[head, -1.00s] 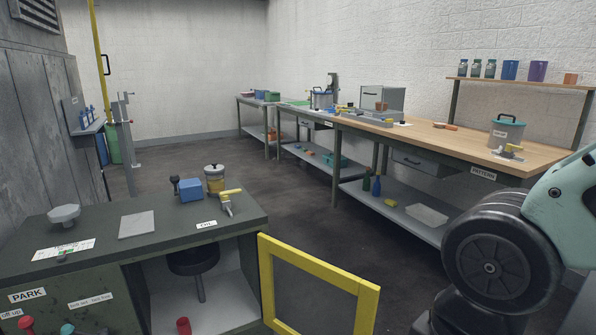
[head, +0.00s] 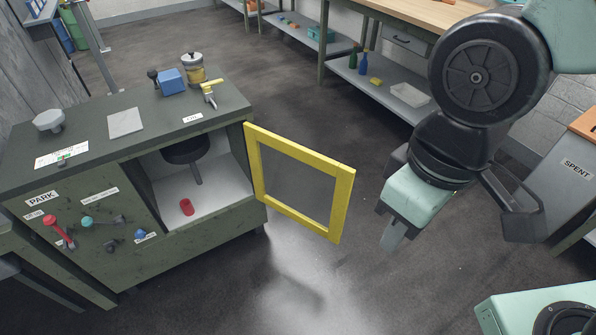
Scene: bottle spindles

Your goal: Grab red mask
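No face-mask shape is visible. A small red cylinder (head: 186,207) stands on the pale floor of the open cabinet bay, below a dark round part on a spindle. A red-handled part (head: 58,232) is on the cabinet's front panel at the left. I cannot tell which of these is the red mask. My gripper (head: 393,238) hangs over open floor, to the right of the yellow-framed door and well apart from both red things. Its pale finger part points down; the angle hides whether it is open or shut.
The dark green cabinet (head: 225,108) carries a blue box (head: 172,81), a jar (head: 193,68) and a yellow-handled part (head: 210,93). Its yellow-framed door (head: 340,205) stands open between the bay and my arm. A wooden-topped bench (head: 430,12) is behind. The floor in front is clear.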

